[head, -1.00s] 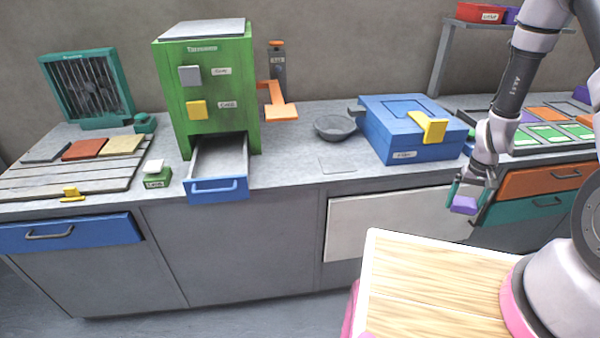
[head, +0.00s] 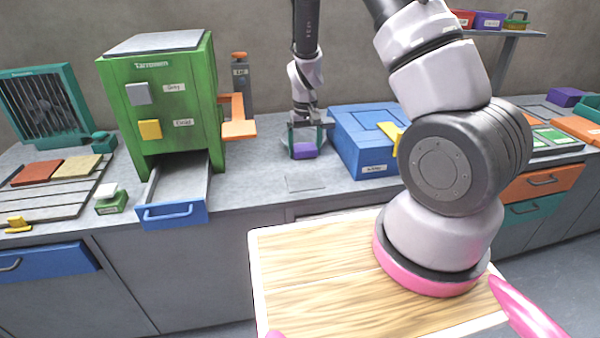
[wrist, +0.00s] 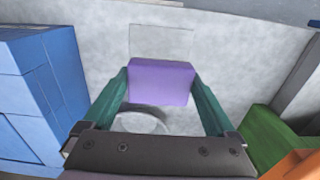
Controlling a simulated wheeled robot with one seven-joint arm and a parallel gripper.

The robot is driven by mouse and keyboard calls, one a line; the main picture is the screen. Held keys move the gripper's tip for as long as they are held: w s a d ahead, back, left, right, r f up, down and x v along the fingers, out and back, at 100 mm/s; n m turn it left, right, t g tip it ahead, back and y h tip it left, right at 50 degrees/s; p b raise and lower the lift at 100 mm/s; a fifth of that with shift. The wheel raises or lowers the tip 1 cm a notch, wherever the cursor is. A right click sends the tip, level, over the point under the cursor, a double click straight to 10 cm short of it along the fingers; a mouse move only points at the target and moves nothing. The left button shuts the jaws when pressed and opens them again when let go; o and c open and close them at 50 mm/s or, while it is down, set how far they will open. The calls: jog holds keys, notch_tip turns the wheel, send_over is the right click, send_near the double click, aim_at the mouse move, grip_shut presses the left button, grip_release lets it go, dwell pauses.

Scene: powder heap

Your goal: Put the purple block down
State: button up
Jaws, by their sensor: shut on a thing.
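My gripper (head: 305,150) is shut on the purple block (head: 304,151) and holds it above the counter, between the green machine and the blue box. In the wrist view the purple block (wrist: 161,82) sits between the two teal fingers. A thin rectangular outline (head: 306,183) lies on the counter in front of the block; it also shows just beyond the block in the wrist view (wrist: 162,42). The round grey bowl (wrist: 142,122) shows partly behind the block in the wrist view; the gripper hides it in the head view. The gap under the block is hard to judge.
The green machine (head: 160,95) with its open drawer (head: 176,213) stands left. The blue box (head: 365,140) with a yellow handle stands right. An orange ledge (head: 238,130) juts out beside the machine. Counter around the outline is clear. Another purple block (head: 566,97) lies far right.

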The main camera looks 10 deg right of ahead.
send_over(304, 180)
notch_tip(304, 180, down, 5)
jog(key=shift+f, duration=2.35)
jog(key=shift+s+f, duration=0.1)
jog(key=shift+f, duration=0.05)
jog(key=o, duration=1.2)
jog(key=shift+o, duration=0.2)
